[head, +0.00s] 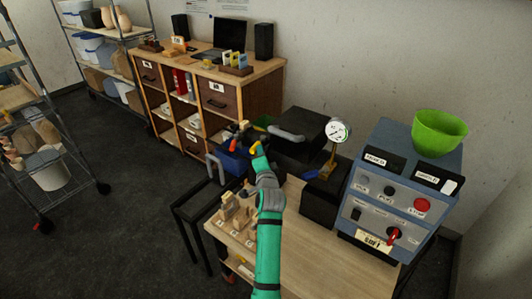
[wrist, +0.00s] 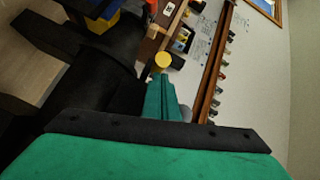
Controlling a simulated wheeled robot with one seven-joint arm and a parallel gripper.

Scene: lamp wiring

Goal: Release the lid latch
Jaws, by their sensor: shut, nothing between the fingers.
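A black box with a dark lid (head: 303,148) and a grey bar handle (head: 286,132) stands at the back of the wooden bench. I cannot pick out the lid latch clearly. My gripper (head: 257,149), with yellow tips, is shut and empty, just left of the black box in the head view. I cannot tell whether it touches the box. In the wrist view my gripper (wrist: 162,63) shows its closed yellow tips, with a large dark body to their left, probably the black box (wrist: 98,65). My arm covers part of the bench front.
A pressure gauge (head: 338,130) stands right of the box, beside a blue control unit (head: 395,205) with a green bowl (head: 439,132) on top. A blue bin (head: 228,162) stands left of my gripper. Small wooden pieces (head: 232,207) lie on the bench (head: 312,235). Its front right is clear.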

